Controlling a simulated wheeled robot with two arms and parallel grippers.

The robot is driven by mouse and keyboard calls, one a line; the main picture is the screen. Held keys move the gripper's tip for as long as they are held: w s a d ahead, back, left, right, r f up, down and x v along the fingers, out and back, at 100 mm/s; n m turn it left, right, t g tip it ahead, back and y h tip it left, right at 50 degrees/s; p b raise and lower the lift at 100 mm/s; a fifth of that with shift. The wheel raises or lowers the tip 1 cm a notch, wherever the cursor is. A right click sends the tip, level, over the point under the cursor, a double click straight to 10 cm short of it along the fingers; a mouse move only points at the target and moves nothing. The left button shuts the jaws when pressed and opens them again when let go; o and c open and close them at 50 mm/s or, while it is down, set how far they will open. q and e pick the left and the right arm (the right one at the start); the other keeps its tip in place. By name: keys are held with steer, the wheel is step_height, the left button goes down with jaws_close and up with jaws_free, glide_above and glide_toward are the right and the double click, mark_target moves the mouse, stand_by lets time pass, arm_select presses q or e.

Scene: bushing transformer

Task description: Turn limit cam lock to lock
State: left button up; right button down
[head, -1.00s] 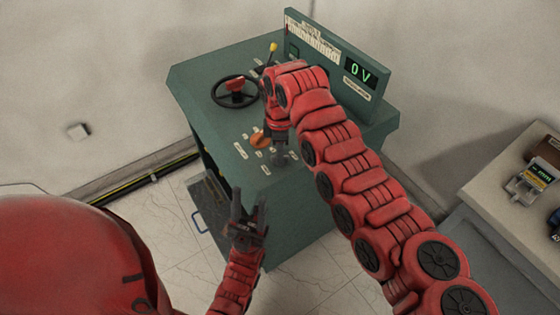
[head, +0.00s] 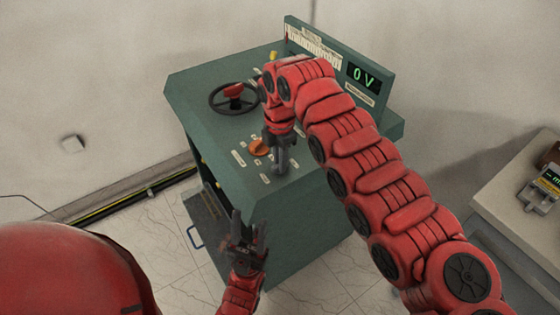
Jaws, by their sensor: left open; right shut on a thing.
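The green control console (head: 215,90) stands below me, with small white labels on its sloped top. My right gripper (head: 281,168) reaches down to the lower right part of that top and is shut on a small control there, apparently the limit cam lock. The fingers hide most of that control, so its setting cannot be read. An orange knob (head: 259,147) sits just left of the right gripper. My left gripper (head: 249,222) is open and empty in front of the console's near side, apart from it.
A black handwheel (head: 222,101) with a red centre is on the console's upper left. A yellow-tipped lever (head: 273,57) stands behind it. The upright display (head: 362,77) reads 0 V. A bench (head: 495,195) with instruments is at the right.

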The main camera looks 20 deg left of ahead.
stand_by(0.3)
steer(key=c, duration=0.8)
jaws_free()
steer(key=shift+c, duration=0.2)
step_height(320, 180, up, 18)
steer(key=p, duration=0.5)
steer(key=shift+f+p, duration=0.25)
steer(key=shift+p, duration=0.1)
